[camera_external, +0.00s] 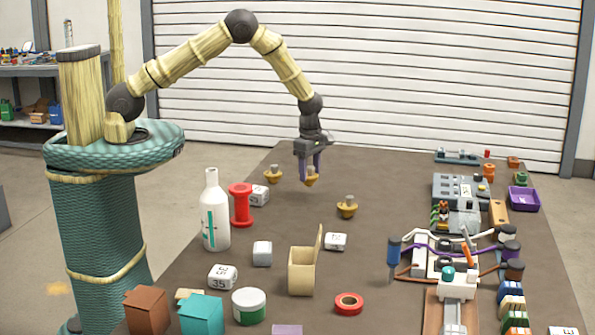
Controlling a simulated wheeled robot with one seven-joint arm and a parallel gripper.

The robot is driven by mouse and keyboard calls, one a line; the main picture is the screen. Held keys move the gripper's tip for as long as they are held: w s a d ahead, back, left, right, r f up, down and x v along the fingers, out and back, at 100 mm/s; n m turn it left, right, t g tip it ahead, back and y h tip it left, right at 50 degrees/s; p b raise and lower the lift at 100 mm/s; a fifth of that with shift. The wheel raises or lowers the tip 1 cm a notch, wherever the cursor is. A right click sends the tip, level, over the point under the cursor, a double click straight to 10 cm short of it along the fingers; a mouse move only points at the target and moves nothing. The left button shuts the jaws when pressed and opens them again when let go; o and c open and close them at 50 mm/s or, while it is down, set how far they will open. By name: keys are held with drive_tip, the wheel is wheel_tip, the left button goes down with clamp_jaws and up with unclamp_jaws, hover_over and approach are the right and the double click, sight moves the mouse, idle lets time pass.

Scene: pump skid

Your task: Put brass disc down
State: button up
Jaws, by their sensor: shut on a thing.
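My gripper (310,168) points down over the far left part of the brown table, with its purple fingers shut on a brass disc (311,181) that has a small knob on top. The held disc is at or just above the tabletop; I cannot tell if it touches. A second, similar brass disc (272,176) sits on the table to the left of my gripper. A third brass disc (347,210) sits nearer the camera, to the right.
A red spool (241,205), a white bottle (215,215) and several white labelled cubes stand on the left. An open tan box (302,271) is near the middle. Wired equipment (445,258) and a purple tray (523,199) fill the right side. The table right of my gripper is clear.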

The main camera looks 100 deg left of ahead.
sight(310, 175)
drive_tip(key=shift+f+p, duration=0.45)
drive_tip(key=shift+f, duration=1.35)
drive_tip(key=shift+f, duration=0.1)
drive_tip(key=o, duration=1)
wheel_tip(310, 175, up, 12)
drive_tip(key=b, duration=0.2)
drive_tip(key=shift+b, duration=0.3)
